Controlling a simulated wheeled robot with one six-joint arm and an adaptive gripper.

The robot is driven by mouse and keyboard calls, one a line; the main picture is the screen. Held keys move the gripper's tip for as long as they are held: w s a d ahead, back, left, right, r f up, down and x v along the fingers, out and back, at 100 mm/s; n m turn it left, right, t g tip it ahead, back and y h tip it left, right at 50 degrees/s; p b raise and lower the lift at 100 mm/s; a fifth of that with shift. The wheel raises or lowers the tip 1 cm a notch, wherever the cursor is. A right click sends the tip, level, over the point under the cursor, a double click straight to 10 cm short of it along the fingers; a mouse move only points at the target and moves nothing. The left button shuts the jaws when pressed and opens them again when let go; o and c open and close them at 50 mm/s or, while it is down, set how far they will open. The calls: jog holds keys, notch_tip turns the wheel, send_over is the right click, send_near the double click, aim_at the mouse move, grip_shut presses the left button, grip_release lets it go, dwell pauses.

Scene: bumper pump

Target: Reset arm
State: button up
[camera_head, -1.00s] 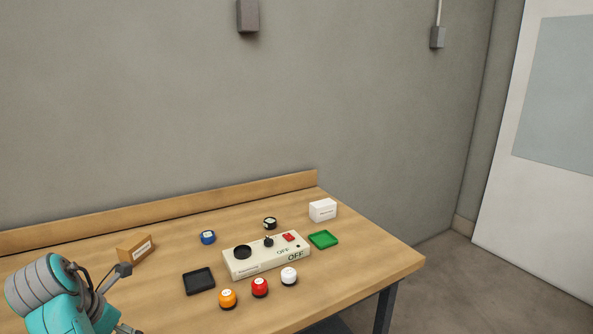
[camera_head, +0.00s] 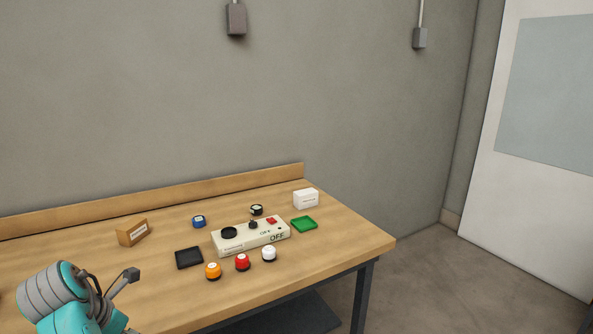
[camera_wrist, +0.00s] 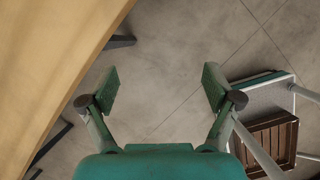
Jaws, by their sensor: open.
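My gripper (camera_wrist: 160,90) is open and empty in the wrist view. Its two fingers are spread over the bare floor, beside the edge of the wooden table (camera_wrist: 50,70). In the head view my teal and grey arm shows at the lower left, and the gripper itself is not visible there. The white control box (camera_head: 250,237) with a black round pad, a knob, a red switch and OFF labels stands on the table, well away from the arm.
On the table are a black tray (camera_head: 189,258), a green tray (camera_head: 304,224), orange (camera_head: 213,271), red (camera_head: 242,262), white (camera_head: 268,254), blue (camera_head: 199,221) and black (camera_head: 257,209) pieces, a brown box (camera_head: 133,232) and a white box (camera_head: 306,198). A brown slatted crate (camera_wrist: 268,145) is below right in the wrist view.

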jog(key=w+d+f+m+t+y, duration=0.1)
jog(key=d+f+m, duration=0.2)
jog(key=d+f, duration=0.65)
jog(key=w+d+f+m+t+y, duration=0.1)
jog(key=d+f+m, duration=0.2)
jog(key=d+f, duration=0.7)
jog(key=s+d+f+m+t+y, duration=0.1)
jog(key=s+d+f+m, duration=0.35)
jog(key=d+f, duration=0.25)
jog(key=s+d+f+m+t, duration=0.1)
jog(key=s+d+f+m, duration=0.2)
jog(key=s+d+f, duration=0.4)
jog(key=s+d+r+m+t, duration=0.35)
jog(key=s+d+m, duration=0.55)
jog(key=s+d, duration=0.65)
jog(key=s+d+r+m+t+h, duration=0.1)
jog(key=s+d+r+m+t, duration=0.2)
jog(key=s+r+m, duration=0.7)
jog(key=s+d+r, duration=0.1)
jog(key=s+r, duration=0.6)
jog(key=r, duration=0.2)
jog(key=shift+d+h, duration=0.15)
jog(key=shift+h, duration=0.25)
